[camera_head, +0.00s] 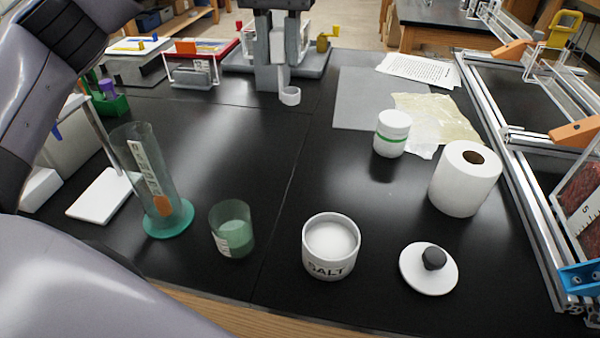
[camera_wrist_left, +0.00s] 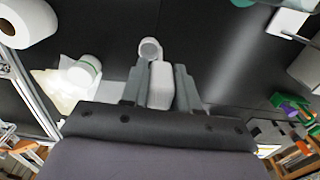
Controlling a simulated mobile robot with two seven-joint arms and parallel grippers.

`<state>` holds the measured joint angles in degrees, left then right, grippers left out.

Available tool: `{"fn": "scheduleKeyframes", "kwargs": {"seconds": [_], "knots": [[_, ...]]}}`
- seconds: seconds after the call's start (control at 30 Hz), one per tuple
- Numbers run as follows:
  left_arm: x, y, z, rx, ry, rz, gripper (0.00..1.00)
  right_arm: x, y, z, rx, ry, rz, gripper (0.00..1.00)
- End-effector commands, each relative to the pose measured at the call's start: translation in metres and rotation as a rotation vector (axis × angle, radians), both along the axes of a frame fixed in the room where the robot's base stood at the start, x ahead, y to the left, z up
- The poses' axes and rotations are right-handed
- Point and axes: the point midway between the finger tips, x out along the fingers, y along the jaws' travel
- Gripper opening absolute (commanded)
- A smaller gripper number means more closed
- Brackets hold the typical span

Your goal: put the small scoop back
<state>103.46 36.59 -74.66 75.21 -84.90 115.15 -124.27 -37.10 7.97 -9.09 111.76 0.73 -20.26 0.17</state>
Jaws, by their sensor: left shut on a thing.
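My left gripper (camera_head: 279,82) is at the top middle of the head view, over the far part of the black table. It is shut on the small white scoop (camera_head: 290,96), whose round cup sticks out past the fingertips. In the left wrist view the white handle lies between the two grey fingers (camera_wrist_left: 160,72), and the scoop's cup (camera_wrist_left: 150,49) is in front of them. The open salt jar (camera_head: 330,250), filled with white salt, stands at the front middle. Its white lid (camera_head: 414,274) with a dark knob lies to its right. My right gripper is not in view.
A tall measuring cylinder (camera_head: 140,165) and a greenish beaker (camera_head: 231,230) stand at left front. A white jar with a green band (camera_head: 392,133) and a paper roll (camera_head: 465,178) stand at right, by an aluminium frame (camera_head: 515,170). The table's middle is clear.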

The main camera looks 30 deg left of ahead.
Motion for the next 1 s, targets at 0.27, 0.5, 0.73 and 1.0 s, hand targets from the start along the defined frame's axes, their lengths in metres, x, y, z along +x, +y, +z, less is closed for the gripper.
{"fn": "scheduleKeyframes", "kwargs": {"seconds": [0.27,0.5,0.73,1.0], "knots": [[-0.001,0.001,-0.051,0.002,0.006,0.0,0.0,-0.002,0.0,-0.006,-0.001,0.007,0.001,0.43],[-0.001,0.001,-0.114,0.001,0.005,0.002,0.0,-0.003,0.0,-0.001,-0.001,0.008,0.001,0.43],[-0.001,0.0,-0.152,0.0,0.002,0.002,0.0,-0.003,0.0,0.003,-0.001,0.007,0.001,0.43],[-0.001,0.0,-0.183,0.0,0.004,0.001,0.0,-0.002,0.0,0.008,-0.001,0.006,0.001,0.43]]}}
